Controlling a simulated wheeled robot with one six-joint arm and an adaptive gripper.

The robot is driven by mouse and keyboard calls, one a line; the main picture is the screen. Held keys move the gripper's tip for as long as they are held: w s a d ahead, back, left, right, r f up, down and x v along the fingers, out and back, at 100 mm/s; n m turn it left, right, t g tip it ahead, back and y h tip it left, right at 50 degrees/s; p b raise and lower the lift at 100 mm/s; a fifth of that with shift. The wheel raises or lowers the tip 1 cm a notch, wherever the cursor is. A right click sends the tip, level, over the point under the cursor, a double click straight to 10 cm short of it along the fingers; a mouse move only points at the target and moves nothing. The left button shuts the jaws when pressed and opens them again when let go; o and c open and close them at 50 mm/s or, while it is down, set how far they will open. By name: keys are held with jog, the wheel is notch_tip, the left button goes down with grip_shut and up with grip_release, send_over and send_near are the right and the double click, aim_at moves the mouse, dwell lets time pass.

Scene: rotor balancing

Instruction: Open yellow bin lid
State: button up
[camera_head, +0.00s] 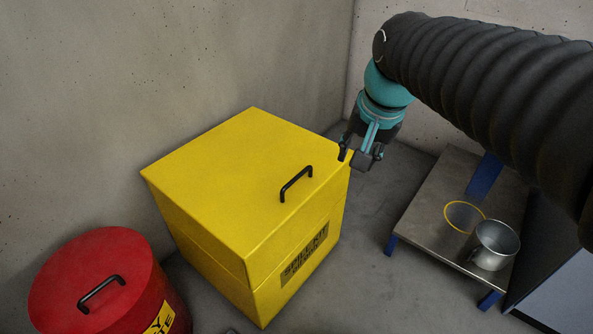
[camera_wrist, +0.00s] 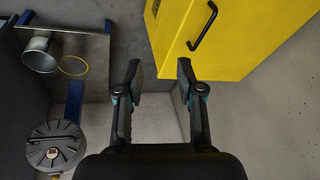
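The yellow bin (camera_head: 215,230) stands in the corner with its lid (camera_head: 235,165) shut flat on top. A black bar handle (camera_head: 296,184) is fixed on the lid near its right front edge. In the wrist view the bin (camera_wrist: 270,40) is at the upper right, and its handle (camera_wrist: 203,26) lies ahead and right of my fingers. My gripper (camera_head: 360,158) is beside the lid's right corner in the head view, apart from the handle. In the wrist view my gripper (camera_wrist: 159,80) has its two fingers spread with nothing between them.
A red bin (camera_head: 100,275) with a black handle stands left of the yellow bin. A low metal table (camera_head: 430,215) at right bears a metal cup (camera_head: 494,245) and a yellow ring (camera_head: 464,216). A dark lidded canister (camera_wrist: 55,146) shows at lower left in the wrist view.

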aim_at(296, 177)
jog(key=w+a+f+m+g+b, duration=0.25)
jog(key=w+a+f+m, duration=0.2)
jog(key=w+a, duration=0.65)
jog(key=shift+n+y, duration=0.3)
jog(key=shift+n, duration=0.15)
jog(key=w+f+b, duration=0.1)
jog(key=f, duration=0.3)
jog(key=w+f+b, duration=0.1)
jog(key=f, duration=0.4)
jog(key=w+f+b, duration=0.1)
jog(key=f, duration=0.3)
jog(key=shift+w+f, duration=0.15)
jog(key=shift+f, duration=0.1)
grip_shut()
